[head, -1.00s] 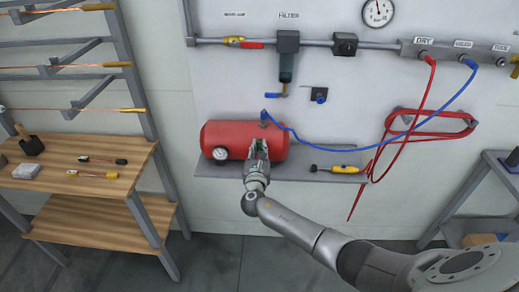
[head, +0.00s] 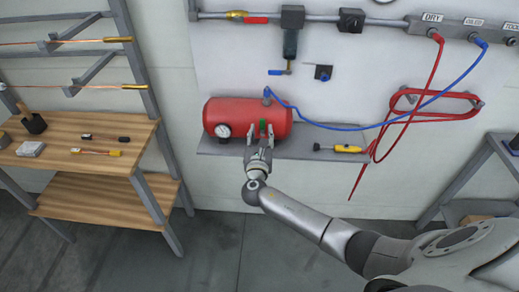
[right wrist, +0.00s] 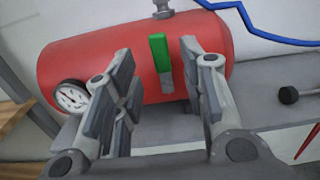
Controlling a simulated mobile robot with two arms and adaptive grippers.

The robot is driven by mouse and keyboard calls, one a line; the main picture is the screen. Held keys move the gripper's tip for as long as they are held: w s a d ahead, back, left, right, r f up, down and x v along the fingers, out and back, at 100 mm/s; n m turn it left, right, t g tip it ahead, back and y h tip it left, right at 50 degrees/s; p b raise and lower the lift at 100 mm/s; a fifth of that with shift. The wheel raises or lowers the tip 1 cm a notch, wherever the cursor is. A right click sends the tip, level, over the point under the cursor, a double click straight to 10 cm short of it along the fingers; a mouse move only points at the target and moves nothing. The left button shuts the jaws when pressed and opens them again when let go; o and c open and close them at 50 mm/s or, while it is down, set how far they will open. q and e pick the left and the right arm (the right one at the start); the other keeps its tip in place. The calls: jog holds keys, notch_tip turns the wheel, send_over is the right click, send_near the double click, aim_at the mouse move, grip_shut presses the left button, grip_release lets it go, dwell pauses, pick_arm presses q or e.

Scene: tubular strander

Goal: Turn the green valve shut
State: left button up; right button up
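The green valve is a small upright green handle (head: 263,126) on the front of the red tank (head: 236,112). In the right wrist view the green handle (right wrist: 160,52) stands upright with a grey metal piece below it. My right gripper (head: 260,136) is open in front of the tank. In the right wrist view the two fingers of the right gripper (right wrist: 157,72) stand apart on either side of the handle's line. I see no grip on the handle, and the exact depth gap cannot be told. My left gripper is not in view.
A dial gauge (head: 222,130) sits on the tank left of the handle. A blue hose (head: 330,127) runs from the tank's top fitting. A yellow tool (head: 347,149) lies on the grey shelf (head: 300,153) to the right. Red hose (head: 450,96) hangs further right.

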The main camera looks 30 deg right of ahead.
jog(key=v, duration=0.8)
jog(key=s+f+m+g+y+b, duration=0.1)
jog(key=s+f+m+g+y, duration=0.3)
jog(key=f, duration=0.8)
jog(key=s+f+m+g+h+b, duration=0.1)
jog(key=s+f+m, duration=0.1)
jog(key=s+f, duration=0.65)
jog(key=s+f+m+g+y+b, duration=0.1)
jog(key=s+f+m+g+y, duration=0.15)
jog(key=f, duration=1.15)
jog(key=s+a+f+m+g+y, duration=0.1)
jog(key=s+f+m+g, duration=0.1)
jog(key=s+f+m, duration=0.4)
jog(key=s+a+f+m+g+y+b, duration=0.1)
jog(key=s+f+m, duration=0.5)
jog(key=s, duration=1.1)
jog(key=s+a+f+m+g+y+b, duration=0.1)
jog(key=s+a+f+m+g, duration=0.1)
jog(key=s+f+m+g, duration=0.2)
jog(key=s+f+m, duration=0.3)
jog(key=s, duration=0.5)
jog(key=shift+s+a+f+y, duration=0.2)
jog(key=shift+f+y, duration=0.15)
